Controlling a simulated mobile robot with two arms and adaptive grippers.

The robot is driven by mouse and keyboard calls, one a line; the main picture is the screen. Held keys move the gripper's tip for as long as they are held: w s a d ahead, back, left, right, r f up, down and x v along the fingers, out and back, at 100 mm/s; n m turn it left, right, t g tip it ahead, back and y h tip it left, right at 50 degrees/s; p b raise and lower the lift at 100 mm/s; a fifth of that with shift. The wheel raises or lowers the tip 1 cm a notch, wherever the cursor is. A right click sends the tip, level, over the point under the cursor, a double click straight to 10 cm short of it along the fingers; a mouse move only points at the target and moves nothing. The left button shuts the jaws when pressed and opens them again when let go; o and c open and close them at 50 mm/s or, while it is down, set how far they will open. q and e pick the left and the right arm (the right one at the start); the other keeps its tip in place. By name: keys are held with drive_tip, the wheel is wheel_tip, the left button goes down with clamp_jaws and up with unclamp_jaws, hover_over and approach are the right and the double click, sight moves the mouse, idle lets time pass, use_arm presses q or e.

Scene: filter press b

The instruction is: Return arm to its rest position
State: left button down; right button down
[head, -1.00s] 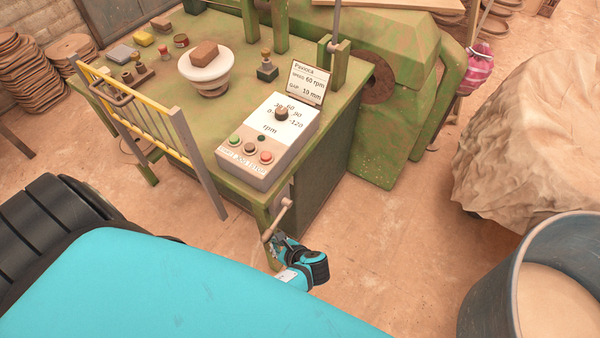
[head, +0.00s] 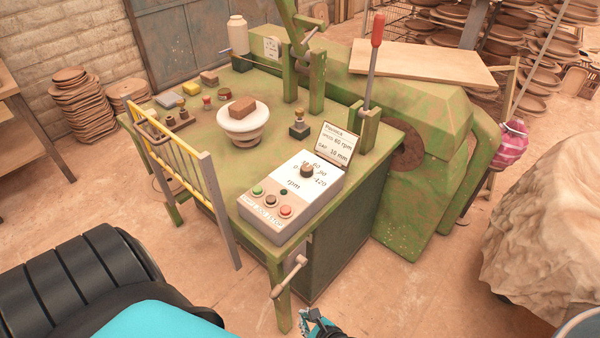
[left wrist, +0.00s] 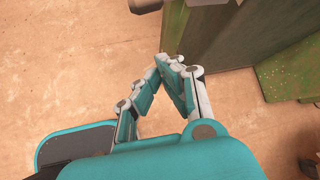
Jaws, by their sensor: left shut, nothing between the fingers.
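My left gripper (head: 318,325) shows at the bottom edge of the head view, below and in front of the green machine's table. My right gripper is not in view.
The green table (head: 190,138) carries a control box (head: 290,190) with a dial and buttons, a white bowl (head: 242,124) with a brick, and a yellow guard rail (head: 185,170). A cloth-covered heap (head: 545,235) stands at right. Floor (head: 400,290) between is clear.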

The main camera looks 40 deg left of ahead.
use_arm(q)
drive_tip(key=shift+s+d+r, duration=0.1)
drive_tip(key=shift+d+r, duration=0.05)
drive_tip(key=shift+r, duration=0.1)
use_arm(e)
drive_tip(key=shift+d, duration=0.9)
use_arm(q)
drive_tip(key=s+f+n+g+h, duration=0.1)
drive_tip(key=s+f+n+h, duration=0.15)
drive_tip(key=s+f, duration=0.5)
drive_tip(key=s+f+n+g+h, duration=0.1)
drive_tip(key=s+f+n+h, duration=0.2)
drive_tip(key=f, duration=0.7)
drive_tip(key=s+a+f+n+h, duration=0.1)
drive_tip(key=s+f+n, duration=0.2)
drive_tip(key=s, duration=0.4)
drive_tip(key=s+a+f+n+h, duration=0.1)
drive_tip(key=s+f+n+h, duration=0.1)
drive_tip(key=s+n, duration=0.4)
drive_tip(key=shift+s+a+f, duration=0.3)
drive_tip(key=shift+s+f, duration=0.2)
drive_tip(key=shift+f, duration=0.4)
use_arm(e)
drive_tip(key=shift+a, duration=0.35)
